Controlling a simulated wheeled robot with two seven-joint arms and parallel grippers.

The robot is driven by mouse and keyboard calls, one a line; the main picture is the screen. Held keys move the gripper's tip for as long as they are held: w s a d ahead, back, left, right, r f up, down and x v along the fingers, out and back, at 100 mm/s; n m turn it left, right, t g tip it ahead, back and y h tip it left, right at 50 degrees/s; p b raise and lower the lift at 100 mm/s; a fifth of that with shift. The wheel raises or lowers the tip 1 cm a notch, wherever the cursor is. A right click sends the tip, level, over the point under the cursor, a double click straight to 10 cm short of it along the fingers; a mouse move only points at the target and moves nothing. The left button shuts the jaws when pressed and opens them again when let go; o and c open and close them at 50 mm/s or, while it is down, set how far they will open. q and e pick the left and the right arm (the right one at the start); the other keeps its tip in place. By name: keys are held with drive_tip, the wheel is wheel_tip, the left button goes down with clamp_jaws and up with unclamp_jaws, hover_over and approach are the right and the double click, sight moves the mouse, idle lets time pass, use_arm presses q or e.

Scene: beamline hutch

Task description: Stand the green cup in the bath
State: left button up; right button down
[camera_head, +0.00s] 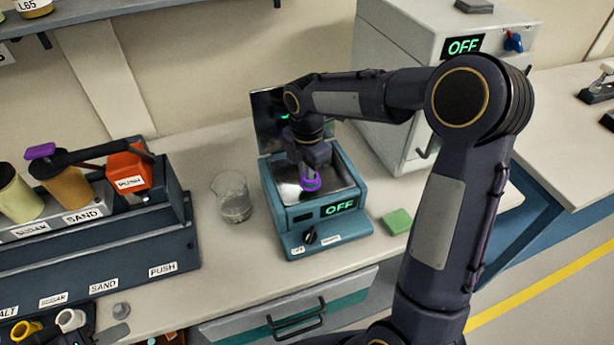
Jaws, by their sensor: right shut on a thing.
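The bath (312,215) is a teal box with a shiny metal basin, a raised dark lid behind it and a display reading OFF. My right gripper (310,174) points down over the basin and is shut on a small purple ring-like thing (311,184). The gripper hides most of that thing, and I cannot tell whether it touches the basin floor. I see no clearly green cup; a flat green block (397,221) lies on the counter right of the bath.
A glass beaker (232,197) stands just left of the bath. A blue dispenser rack (130,240) with a red block (130,170) is at the left. A white cabinet (403,40) marked OFF stands behind right. The counter in front of the beaker is clear.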

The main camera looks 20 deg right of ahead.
drive_tip(key=shift+f, duration=1.35)
drive_tip(key=shift+f, duration=0.1)
drive_tip(key=shift+f, duration=0.15)
drive_tip(key=c, duration=1.6)
unclamp_jaws()
drive_tip(key=shift+o, duration=0.2)
